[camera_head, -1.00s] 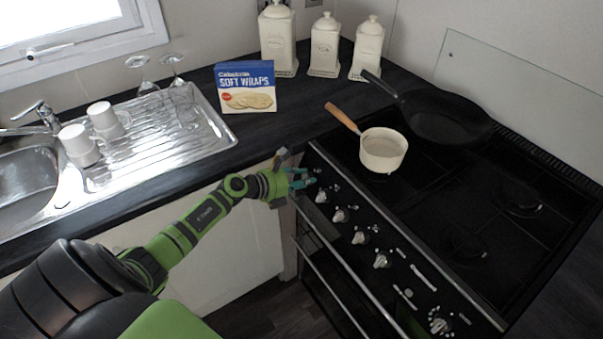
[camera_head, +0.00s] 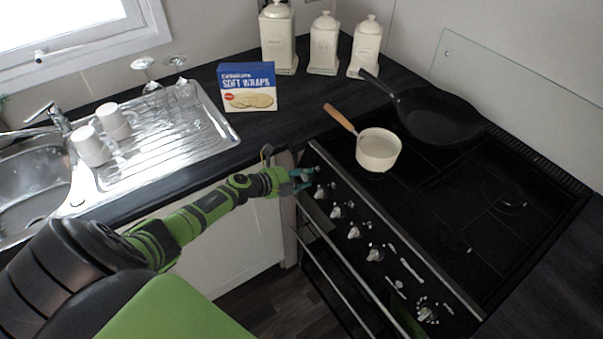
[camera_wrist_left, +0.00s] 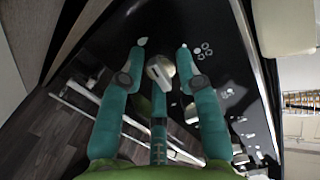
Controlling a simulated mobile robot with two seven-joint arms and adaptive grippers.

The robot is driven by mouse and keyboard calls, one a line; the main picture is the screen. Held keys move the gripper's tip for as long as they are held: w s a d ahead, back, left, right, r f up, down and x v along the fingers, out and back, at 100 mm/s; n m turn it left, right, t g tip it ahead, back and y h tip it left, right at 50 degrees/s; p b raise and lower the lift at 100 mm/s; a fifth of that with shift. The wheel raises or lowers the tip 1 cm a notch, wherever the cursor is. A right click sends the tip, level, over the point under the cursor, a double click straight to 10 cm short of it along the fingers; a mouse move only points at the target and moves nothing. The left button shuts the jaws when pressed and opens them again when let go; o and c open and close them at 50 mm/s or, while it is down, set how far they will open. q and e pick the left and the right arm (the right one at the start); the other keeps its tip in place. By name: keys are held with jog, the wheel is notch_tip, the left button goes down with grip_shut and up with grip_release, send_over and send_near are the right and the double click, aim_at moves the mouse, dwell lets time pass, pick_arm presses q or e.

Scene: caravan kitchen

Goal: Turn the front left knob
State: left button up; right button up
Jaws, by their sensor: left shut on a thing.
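The stove's control panel (camera_head: 392,270) carries a row of several pale metallic knobs. My left gripper (camera_head: 303,179) is at the far left end of this row, with its teal fingers at the panel. In the left wrist view, a pale knob (camera_wrist_left: 160,71) sits between the fingers of my left gripper (camera_wrist_left: 161,48), which is shut on it. In the head view this knob is mostly hidden by the fingers. The neighbouring knob (camera_head: 320,192) is just to the right and free. My right gripper is not in view.
A cream saucepan (camera_head: 378,150) with a wooden handle and a black frying pan (camera_head: 437,117) stand on the black hob (camera_head: 430,200). The oven handle rail (camera_head: 335,282) runs below the panel. A wraps box (camera_head: 248,87) and the sink (camera_head: 35,190) are on the left counter.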

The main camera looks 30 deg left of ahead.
pick_arm(q)
jog(key=shift+w+a+r+n+p, duration=0.3)
jog(key=shift+r+n, duration=0.1)
jog(key=shift+n, duration=0.5)
jog(key=o, duration=1.1)
jog(key=shift+o, duration=0.2)
jog(key=shift+f, duration=0.25)
jog(key=shift+s+d, duration=0.1)
jog(key=shift+s, duration=0.4)
jog(key=v, duration=1.1)
jog(key=shift+a+r, duration=0.2)
